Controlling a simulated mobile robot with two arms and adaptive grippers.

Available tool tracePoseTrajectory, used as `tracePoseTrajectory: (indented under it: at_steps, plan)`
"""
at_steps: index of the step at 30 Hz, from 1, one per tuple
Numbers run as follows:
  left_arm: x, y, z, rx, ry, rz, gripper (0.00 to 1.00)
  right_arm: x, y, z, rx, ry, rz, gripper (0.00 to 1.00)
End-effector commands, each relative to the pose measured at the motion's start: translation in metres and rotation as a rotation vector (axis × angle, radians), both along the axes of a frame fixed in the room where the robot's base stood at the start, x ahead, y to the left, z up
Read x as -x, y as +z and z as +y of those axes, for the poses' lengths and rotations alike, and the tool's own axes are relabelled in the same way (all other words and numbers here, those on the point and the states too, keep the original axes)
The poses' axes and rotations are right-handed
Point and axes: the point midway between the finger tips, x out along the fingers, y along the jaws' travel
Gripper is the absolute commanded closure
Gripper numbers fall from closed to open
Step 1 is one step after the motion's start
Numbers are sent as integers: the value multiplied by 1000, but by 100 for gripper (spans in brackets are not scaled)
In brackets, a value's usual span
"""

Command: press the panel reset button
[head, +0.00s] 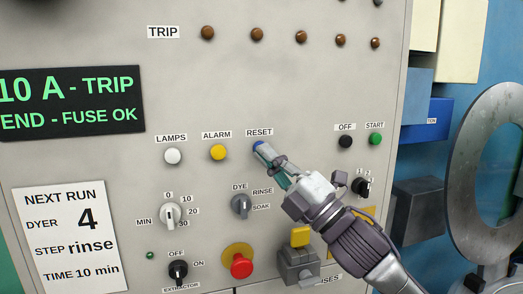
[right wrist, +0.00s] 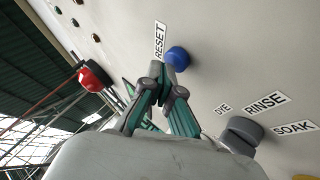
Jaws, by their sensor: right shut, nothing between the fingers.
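The blue RESET button (head: 258,146) is on the grey upright panel (head: 300,90), just below its RESET label. It also shows in the right wrist view (right wrist: 177,59). My right gripper (head: 266,154) comes in from the lower right, shut and empty, with its fingertips at the button and covering part of it in the head view. In the right wrist view the closed fingertips (right wrist: 158,72) are just left of and below the button. I cannot tell whether they touch it or whether it is pressed in. My left gripper is not in view.
The yellow ALARM button (head: 218,152) and white LAMPS button (head: 173,156) are to the left. The DYE/RINSE/SOAK knob (head: 241,206) is below, and a red mushroom button (head: 241,265) lower still. The black OFF (head: 345,141) and green START (head: 375,138) buttons are to the right.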

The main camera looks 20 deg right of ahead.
Motion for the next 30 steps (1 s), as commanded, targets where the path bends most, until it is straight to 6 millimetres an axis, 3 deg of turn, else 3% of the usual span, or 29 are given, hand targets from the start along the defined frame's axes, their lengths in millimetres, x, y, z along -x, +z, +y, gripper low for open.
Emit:
tracePoseTrajectory:
  at_steps: [16, 30]
  plan:
    - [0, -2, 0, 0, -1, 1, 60, 13, 0, 0, 1, 1, -3, 100]
    - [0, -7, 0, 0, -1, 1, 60, 56, 0, -2, 1, 1, -2, 100]
